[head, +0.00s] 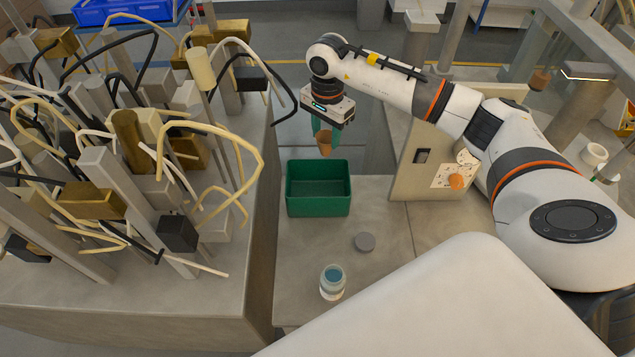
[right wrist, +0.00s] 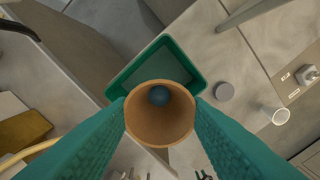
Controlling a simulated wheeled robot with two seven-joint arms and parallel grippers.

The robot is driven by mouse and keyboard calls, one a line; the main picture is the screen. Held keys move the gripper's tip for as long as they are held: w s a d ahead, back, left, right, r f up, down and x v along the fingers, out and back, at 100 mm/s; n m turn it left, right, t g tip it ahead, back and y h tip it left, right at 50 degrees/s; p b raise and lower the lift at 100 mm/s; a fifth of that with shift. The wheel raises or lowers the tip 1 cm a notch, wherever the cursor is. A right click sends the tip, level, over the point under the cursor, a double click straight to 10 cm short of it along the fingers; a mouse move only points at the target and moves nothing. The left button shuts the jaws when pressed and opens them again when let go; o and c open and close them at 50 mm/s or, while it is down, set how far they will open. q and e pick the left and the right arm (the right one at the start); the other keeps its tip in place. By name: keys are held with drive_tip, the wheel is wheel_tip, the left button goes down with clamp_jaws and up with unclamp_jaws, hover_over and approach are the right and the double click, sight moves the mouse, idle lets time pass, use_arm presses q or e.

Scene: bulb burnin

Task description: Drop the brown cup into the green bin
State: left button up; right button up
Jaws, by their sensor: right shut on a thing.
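The brown cup (head: 325,144) is held in the air between the teal fingers of my right gripper (head: 321,130). In the right wrist view the fingers close on both sides of the cup (right wrist: 160,128), and its round mouth faces the camera. A dark blue round shape shows inside the mouth; I cannot tell what it is. The green bin (head: 318,210) stands on the grey surface below, in front of the cup in the head view. In the right wrist view the bin (right wrist: 118,88) lies beyond the cup and is partly hidden by it. My left gripper is out of view.
A grey disc (head: 365,242) and a jar with blue contents (head: 332,284) stand in front of the bin. A pale panel (head: 410,178) stands to its right. Several posts, blocks and looping cables crowd the left bench (head: 200,305). Bare surface surrounds the disc.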

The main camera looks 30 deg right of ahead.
sight(325, 150)
drive_tip(key=shift+f+b, duration=1.25)
drive_tip(key=shift+f, duration=1.75)
drive_tip(key=o, duration=1)
drive_tip(key=shift+r, duration=0.1)
wheel_tip(325, 150, up, 12)
drive_tip(key=b, duration=0.3)
